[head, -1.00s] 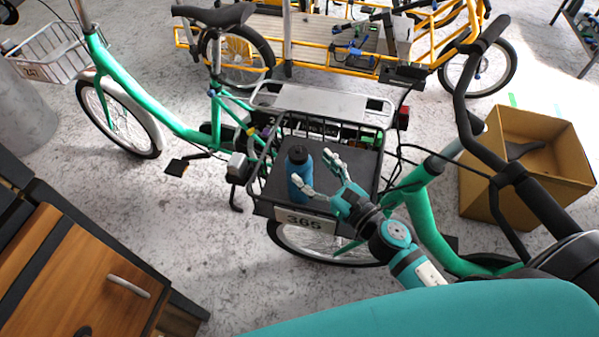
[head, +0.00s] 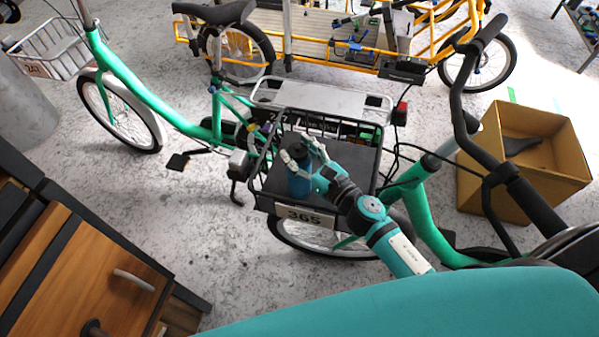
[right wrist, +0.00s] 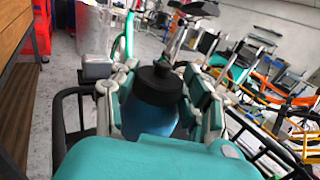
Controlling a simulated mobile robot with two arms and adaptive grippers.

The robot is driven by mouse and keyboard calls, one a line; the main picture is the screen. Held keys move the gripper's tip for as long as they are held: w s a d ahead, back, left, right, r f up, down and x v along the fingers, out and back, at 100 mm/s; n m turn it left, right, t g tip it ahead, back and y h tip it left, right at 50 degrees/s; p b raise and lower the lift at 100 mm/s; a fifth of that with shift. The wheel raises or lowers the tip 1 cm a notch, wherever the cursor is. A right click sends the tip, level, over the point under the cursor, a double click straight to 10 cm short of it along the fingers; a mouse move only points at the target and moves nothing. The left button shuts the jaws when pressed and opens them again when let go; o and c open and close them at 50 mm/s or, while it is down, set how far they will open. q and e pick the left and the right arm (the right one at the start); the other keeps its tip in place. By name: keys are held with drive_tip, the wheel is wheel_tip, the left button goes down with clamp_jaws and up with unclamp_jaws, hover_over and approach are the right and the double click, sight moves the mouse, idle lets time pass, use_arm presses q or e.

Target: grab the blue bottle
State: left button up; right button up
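The blue bottle (head: 299,184) with a dark cap stands upright on the dark floor of the rear carrier basket (head: 345,165) of the green bike with plate 365. My right gripper (head: 304,154) reaches in from the lower right, with its fingers on both sides of the bottle's upper part. In the right wrist view, the bottle (right wrist: 152,105) sits between the two fingers (right wrist: 157,100), very close to both. Whether the fingers press on it I cannot tell. The bottle's lower part is hidden in that view by my gripper body. My left gripper is not in view.
A flat metal rack (head: 320,97) lies just behind the basket. A cardboard box (head: 530,160) stands on the floor at the right. A wooden cabinet (head: 75,270) fills the lower left. A yellow cargo bike (head: 330,62) stands at the back. Grey floor between is clear.

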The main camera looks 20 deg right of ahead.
clamp_jaws()
